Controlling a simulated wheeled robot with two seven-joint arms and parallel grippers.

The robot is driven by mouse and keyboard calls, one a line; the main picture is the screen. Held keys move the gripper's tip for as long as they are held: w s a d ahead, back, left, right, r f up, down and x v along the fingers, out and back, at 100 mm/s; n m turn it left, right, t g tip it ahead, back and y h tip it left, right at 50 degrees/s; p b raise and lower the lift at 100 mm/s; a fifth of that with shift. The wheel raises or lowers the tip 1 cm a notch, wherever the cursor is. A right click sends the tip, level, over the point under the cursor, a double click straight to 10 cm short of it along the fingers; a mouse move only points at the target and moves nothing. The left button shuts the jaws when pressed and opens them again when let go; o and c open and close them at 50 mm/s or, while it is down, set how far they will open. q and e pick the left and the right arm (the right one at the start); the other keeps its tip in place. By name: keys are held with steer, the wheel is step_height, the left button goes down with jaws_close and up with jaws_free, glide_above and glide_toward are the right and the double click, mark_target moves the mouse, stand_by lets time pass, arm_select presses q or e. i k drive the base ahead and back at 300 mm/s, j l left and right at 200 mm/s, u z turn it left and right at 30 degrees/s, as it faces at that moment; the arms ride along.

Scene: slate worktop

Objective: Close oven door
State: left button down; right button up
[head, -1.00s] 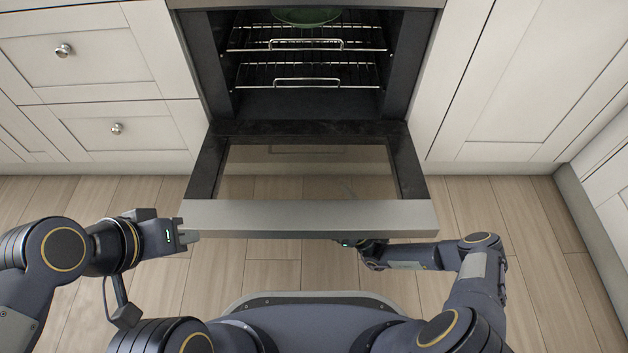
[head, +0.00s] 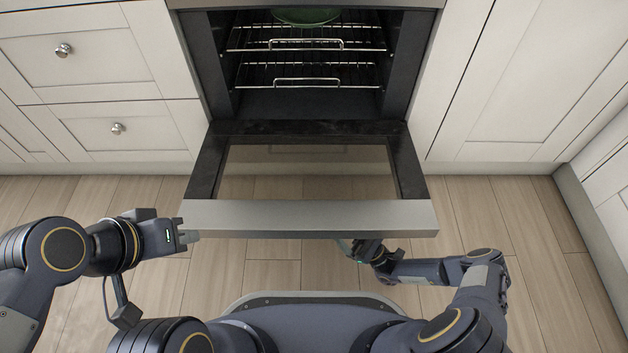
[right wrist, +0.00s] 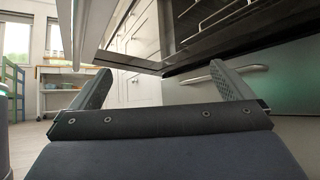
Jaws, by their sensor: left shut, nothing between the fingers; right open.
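The oven door (head: 308,218) is folded down open, about level, with its steel front edge toward me and its glass panel behind that. The oven (head: 310,103) stands open above and behind it, with wire racks inside. My left gripper (head: 192,237) is shut and empty, close by the left end of the door's steel edge. My right gripper (head: 345,245) is at the underside of the door's front edge, its fingertips partly hidden by it. In the right wrist view its two fingers (right wrist: 165,85) are spread apart with nothing between them, and the door (right wrist: 90,30) shows above them.
A green dish (head: 306,15) sits on the upper rack (head: 305,44). White drawers (head: 117,128) flank the oven on the left and a white cabinet (head: 545,80) on the right. The wooden floor (head: 290,270) in front is clear.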

mark_target(413, 215)
steer(key=k+l, duration=0.15)
steer(key=l, duration=0.15)
steer(key=k+l, duration=0.15)
steer(key=l, duration=0.15)
steer(key=k+l, duration=0.15)
steer(key=l, duration=0.15)
steer(key=k+l, duration=0.1)
steer(key=l, duration=0.25)
